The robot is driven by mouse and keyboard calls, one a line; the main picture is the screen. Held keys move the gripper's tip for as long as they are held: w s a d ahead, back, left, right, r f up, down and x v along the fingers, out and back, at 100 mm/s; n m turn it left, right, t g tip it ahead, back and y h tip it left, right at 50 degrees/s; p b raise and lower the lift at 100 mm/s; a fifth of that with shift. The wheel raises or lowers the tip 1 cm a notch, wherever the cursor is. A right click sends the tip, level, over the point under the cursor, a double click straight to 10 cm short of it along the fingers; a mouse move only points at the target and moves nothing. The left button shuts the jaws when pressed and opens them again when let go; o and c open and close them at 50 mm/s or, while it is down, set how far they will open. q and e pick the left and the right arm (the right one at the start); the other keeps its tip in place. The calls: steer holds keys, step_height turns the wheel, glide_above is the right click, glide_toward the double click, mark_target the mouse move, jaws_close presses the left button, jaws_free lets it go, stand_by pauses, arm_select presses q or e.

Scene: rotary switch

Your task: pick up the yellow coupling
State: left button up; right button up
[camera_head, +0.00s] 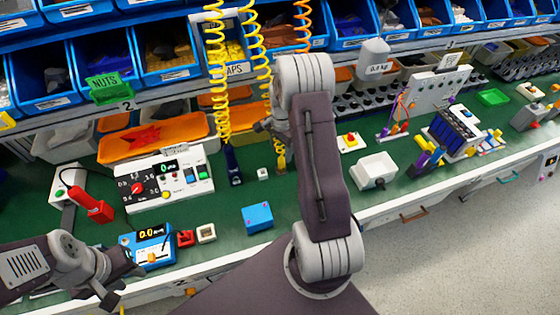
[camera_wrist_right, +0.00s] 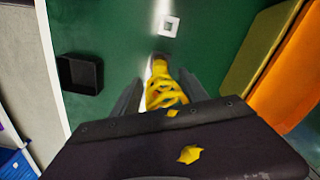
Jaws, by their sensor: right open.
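The yellow coupling (camera_head: 281,161) hangs at the lower end of a yellow coiled hose, just left of my right arm in the head view. In the right wrist view the coupling (camera_wrist_right: 160,68) and yellow coils (camera_wrist_right: 165,92) show between the fingers of my right gripper (camera_wrist_right: 158,95). The fingers stand apart on either side, and I cannot see either touching it. In the head view my right gripper is mostly hidden behind its arm. My left gripper (camera_head: 124,283) is at the lower left with its fingers apart, away from the coupling.
Another yellow hose (camera_head: 217,80) ends in a dark blue tool (camera_head: 233,165) to the left. A small white block (camera_head: 262,174) and a blue box (camera_head: 257,217) are on the green bench. Orange trays (camera_head: 150,140) and blue bins (camera_head: 95,62) stand behind.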

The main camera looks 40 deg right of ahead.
mark_target(282, 161)
steer(key=shift+w+d+f, duration=0.1)
steer(key=shift+w+f, duration=0.05)
steer(key=shift+f, duration=0.5)
steer(key=f, duration=0.4)
steer(key=shift+s+f+p, duration=0.2)
steer(key=shift+f+p, duration=0.1)
steer(key=shift+p, duration=0.05)
steer(key=shift+w+f, duration=0.1)
steer(key=shift+f, duration=0.15)
jaws_close()
